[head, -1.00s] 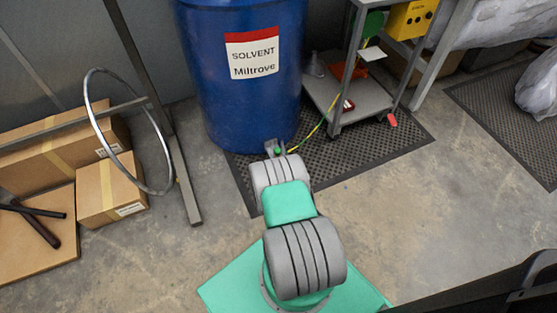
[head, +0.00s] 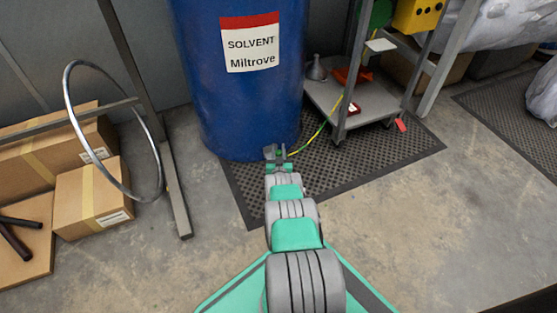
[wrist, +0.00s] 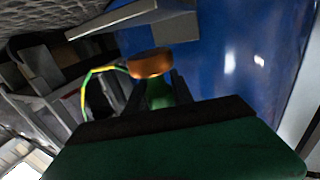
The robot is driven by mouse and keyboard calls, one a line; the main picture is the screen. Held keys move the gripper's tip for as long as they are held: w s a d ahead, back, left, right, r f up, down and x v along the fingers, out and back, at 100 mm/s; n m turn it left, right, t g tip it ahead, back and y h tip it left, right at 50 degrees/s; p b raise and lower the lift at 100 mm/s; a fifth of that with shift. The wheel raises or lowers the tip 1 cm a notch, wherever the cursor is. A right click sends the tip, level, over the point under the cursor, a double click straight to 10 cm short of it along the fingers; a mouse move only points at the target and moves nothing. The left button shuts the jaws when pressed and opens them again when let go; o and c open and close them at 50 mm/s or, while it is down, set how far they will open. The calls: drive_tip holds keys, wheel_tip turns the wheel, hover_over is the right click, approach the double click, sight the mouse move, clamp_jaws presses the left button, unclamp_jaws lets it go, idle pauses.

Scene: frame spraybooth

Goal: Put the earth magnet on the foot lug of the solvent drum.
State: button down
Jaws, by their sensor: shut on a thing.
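The solvent drum (head: 235,105) is blue, with a white and red label, and stands upright at the back. It also fills the right of the wrist view (wrist: 240,50). My gripper (head: 277,152) is low by the drum's front foot, shut on the earth magnet. In the wrist view the magnet (wrist: 151,64) shows a copper-coloured face and a green body between the fingers. A green and yellow lead (wrist: 98,72) runs from it to the left. A pale grey metal piece, apparently the foot lug (wrist: 125,17), lies just beyond the copper face. I cannot tell whether they touch.
A grey trolley (head: 345,98) stands right of the drum, bearing a funnel and a red item. The lead (head: 322,133) runs towards it. A dark perforated mat (head: 400,145) covers the floor there. Boxes (head: 92,200) and a metal hoop (head: 70,110) are at left.

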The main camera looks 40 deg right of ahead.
wheel_tip(320, 180, down, 3)
drive_tip(key=shift+s+r+b, duration=0.15)
drive_tip(key=shift+r+b, duration=0.05)
drive_tip(key=shift+b, duration=0.15)
drive_tip(key=shift+r, duration=0.15)
drive_tip(key=c, duration=1.1)
unclamp_jaws()
drive_tip(key=shift+f, duration=0.25)
